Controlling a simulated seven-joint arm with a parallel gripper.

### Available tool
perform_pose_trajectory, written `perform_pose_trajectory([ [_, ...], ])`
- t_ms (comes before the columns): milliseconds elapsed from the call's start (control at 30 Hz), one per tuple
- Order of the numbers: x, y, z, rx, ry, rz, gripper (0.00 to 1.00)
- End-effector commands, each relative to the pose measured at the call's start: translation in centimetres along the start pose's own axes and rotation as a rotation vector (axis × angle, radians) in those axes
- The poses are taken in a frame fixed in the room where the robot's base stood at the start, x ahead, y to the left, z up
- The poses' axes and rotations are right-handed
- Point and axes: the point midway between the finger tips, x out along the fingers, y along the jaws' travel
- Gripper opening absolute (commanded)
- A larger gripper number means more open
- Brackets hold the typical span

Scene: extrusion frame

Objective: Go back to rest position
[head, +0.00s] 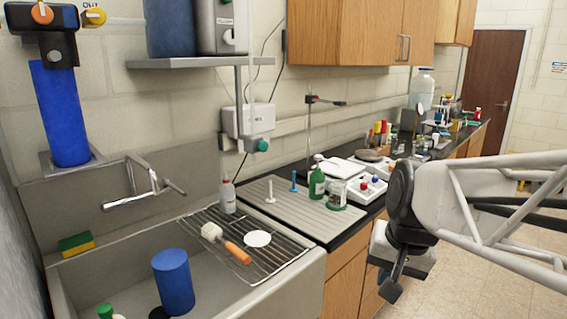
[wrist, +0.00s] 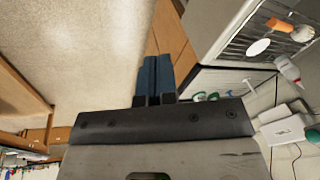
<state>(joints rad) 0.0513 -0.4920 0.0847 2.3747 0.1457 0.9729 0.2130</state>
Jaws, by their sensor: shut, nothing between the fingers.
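My gripper (head: 391,289) hangs at the right of the head view, in front of the wooden base cabinets and over the floor, pointing down. It is apart from the counter and the sink. In the wrist view my gripper (wrist: 153,75) shows two blue-grey fingers side by side, closed together, with nothing held between them. My arm reaches in from the right edge of the head view.
A sink (head: 310,262) stands at the left, with a wire rack (head: 200,222) carrying a brush and a white disc. A black counter (head: 371,209) holds bottles and instruments. Base cabinets (head: 345,265) are close behind my gripper. The floor (head: 480,280) at the right is clear.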

Motion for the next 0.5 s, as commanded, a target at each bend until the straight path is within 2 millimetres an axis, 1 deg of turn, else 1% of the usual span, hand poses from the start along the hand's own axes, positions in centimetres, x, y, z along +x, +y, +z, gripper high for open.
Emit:
perform_pose_trajectory([
  [33, 0.2, 0.5, 1.4, -0.042, 0.008, 0.014, 0.00],
  [100, 0.6, 1.2, 3.1, -0.104, 0.017, 0.035, 0.00],
  [233, 1.4, 2.5, 5.8, -0.207, 0.029, 0.072, 0.00],
  [400, 2.1, 3.6, 7.9, -0.296, 0.040, 0.103, 0.00],
  [500, 2.3, 3.9, 8.4, -0.321, 0.041, 0.112, 0.00],
])
